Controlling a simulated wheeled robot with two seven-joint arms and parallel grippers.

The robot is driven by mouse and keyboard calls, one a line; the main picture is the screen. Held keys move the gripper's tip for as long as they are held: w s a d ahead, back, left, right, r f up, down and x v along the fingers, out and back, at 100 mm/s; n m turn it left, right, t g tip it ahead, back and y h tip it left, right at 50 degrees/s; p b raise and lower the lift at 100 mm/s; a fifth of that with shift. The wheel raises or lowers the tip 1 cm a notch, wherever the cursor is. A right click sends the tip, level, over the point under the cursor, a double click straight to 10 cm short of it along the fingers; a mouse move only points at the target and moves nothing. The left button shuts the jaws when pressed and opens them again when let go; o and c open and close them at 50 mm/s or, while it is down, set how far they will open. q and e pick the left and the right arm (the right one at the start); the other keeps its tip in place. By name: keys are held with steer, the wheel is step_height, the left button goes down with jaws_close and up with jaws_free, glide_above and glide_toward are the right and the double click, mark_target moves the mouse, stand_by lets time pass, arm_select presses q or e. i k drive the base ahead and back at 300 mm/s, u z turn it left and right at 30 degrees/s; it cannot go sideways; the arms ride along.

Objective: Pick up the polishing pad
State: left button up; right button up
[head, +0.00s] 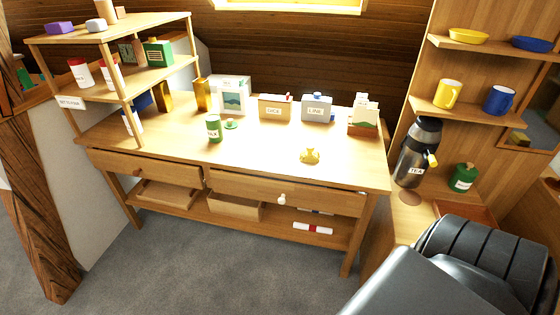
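No item is clearly marked as the polishing pad. Small pad-like items lie on the top board of the left rack: a purple block (59,27) and a rounded pale grey piece (97,25). I cannot tell which, if either, is the pad. Neither of my grippers shows in the head view. A black arm part of mine fills the bottom right corner and hides what is behind it.
A wooden workbench (262,150) holds a green tin (214,128), a yellow item (310,156) and several boxes towards the back. Its front right surface is mostly clear. A timber post (45,215) stands left.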

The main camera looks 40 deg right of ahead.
mark_target(309, 155)
steer(key=u, duration=0.65)
steer(key=i, duration=1.05)
steer(key=z, duration=1.1)
steer(key=i, duration=0.75)
steer(key=z, duration=0.95)
